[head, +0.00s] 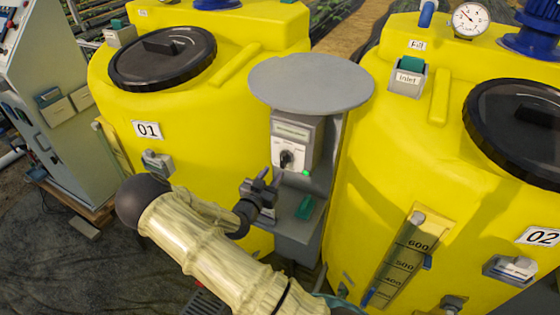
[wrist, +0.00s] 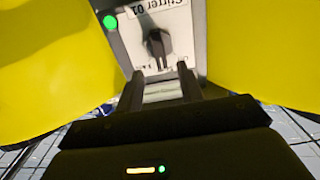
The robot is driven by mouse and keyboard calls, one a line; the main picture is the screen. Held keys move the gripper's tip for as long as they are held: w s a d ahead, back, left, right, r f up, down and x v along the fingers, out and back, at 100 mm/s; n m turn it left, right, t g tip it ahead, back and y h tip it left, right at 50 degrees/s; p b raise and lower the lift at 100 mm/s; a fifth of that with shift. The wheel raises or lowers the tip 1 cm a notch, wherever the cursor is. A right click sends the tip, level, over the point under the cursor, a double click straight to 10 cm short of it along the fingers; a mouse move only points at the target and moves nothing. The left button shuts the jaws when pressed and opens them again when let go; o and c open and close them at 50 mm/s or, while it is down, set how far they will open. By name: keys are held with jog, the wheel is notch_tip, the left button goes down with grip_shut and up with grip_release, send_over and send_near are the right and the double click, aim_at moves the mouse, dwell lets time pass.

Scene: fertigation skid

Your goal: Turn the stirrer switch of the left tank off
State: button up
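The left tank (head: 215,115) is yellow and marked 01. A grey switch box (head: 304,135) with a white face and a dark rotary knob (head: 286,158) is on a grey post between the tanks. A green lamp (head: 306,173) glows at its lower right. In the wrist view, the knob (wrist: 157,45) is just beyond my fingertips, and the lamp (wrist: 110,22) is green. My gripper (head: 264,180) is open in front of and slightly below the box. Its fingers (wrist: 163,80) stand apart with nothing between them.
The yellow tank marked 02 (head: 390,160) stands close on the right. A round grey plate (head: 311,80) overhangs the switch box. A small green item (head: 305,207) is on the ledge below. A grey cabinet (head: 60,130) stands at the far left.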

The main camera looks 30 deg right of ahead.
aim_at(281, 161)
jog(key=p+x, duration=0.1)
jog(key=x, duration=0.5)
jog(key=shift+w+d, duration=0.15)
jog(key=shift+d, duration=0.05)
jog(key=shift+c, duration=0.5)
grip_shut()
jog(key=shift+f+n, duration=0.1)
jog(key=shift+n, duration=0.3)
jog(key=n+b, duration=0.2)
jog(key=n, duration=0.1)
jog(key=shift+a, duration=0.1)
jog(key=n+b, duration=0.2)
jog(key=n, duration=0.3)
jog(key=shift+w+a, duration=0.1)
jog(key=shift+w, duration=0.05)
